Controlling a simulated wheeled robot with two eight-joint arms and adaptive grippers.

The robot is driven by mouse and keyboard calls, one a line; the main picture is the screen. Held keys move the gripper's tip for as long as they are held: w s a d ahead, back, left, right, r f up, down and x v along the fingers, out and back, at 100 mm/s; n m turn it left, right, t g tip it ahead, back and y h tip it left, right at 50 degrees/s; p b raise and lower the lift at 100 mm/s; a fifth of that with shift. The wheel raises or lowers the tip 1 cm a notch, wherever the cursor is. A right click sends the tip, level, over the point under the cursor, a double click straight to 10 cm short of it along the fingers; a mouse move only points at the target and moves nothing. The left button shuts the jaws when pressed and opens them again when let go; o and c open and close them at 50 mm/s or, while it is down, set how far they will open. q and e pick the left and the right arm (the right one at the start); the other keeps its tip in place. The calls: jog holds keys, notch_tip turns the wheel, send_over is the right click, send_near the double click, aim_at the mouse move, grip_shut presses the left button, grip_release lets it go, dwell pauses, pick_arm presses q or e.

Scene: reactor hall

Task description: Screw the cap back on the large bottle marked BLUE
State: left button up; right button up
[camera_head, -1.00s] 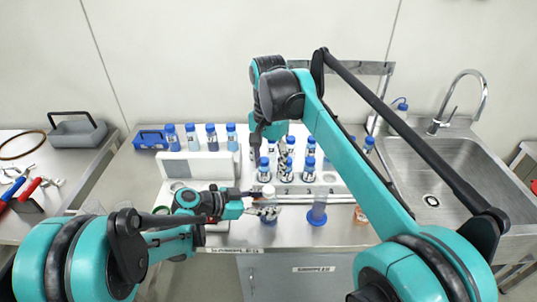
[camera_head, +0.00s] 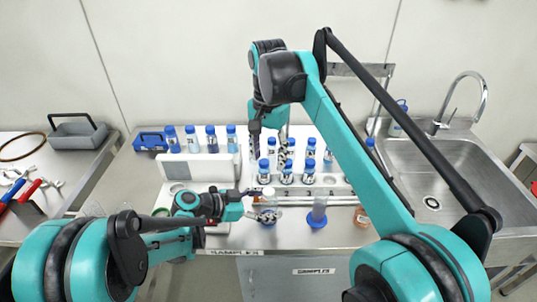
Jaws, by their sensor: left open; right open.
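A bottle with a pale, uncapped-looking top (camera_head: 268,191) stands near the front middle of the bench, at the fingertips of my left gripper (camera_head: 265,200). Its label is too small to read, so I cannot tell whether it is the one marked BLUE. My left gripper is open, with its fingers close around the bottle; contact is not clear. I cannot make out a loose cap.
Several blue-capped bottles (camera_head: 286,173) stand in the middle, and others (camera_head: 191,139) stand at the back left. A clear cylinder on a blue foot (camera_head: 316,221) stands right of my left gripper. An orange jar (camera_head: 361,217) is further right. The sink (camera_head: 440,180) lies beyond.

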pick_arm(q)
jog(key=v, duration=1.2)
jog(key=shift+f, duration=0.1)
pick_arm(e)
jog(key=s+d+f+n+t, duration=0.3)
jog(key=s+d+f, duration=0.2)
jog(key=s+d, duration=0.4)
pick_arm(q)
jog(key=s+a+f+n+t+y, duration=0.1)
jog(key=s+a+n+y, duration=0.2)
jog(key=s+n+y, duration=0.3)
jog(key=s+a+f+n+t+y, duration=0.1)
jog(key=s+a+n+y, duration=0.3)
jog(key=s, duration=0.5)
jog(key=f+n+y, duration=0.1)
jog(key=n+y, duration=0.1)
jog(key=n, duration=0.1)
jog(key=shift+a+f+n, duration=0.3)
pick_arm(e)
jog(key=s+d+f+n+t, duration=0.3)
jog(key=s+d+f, duration=0.5)
jog(key=f, duration=0.5)
jog(key=shift+s+d+t, duration=0.4)
jog(key=shift+s+t, duration=0.1)
jog(key=shift+s, duration=0.55)
jog(key=shift+f, duration=0.1)
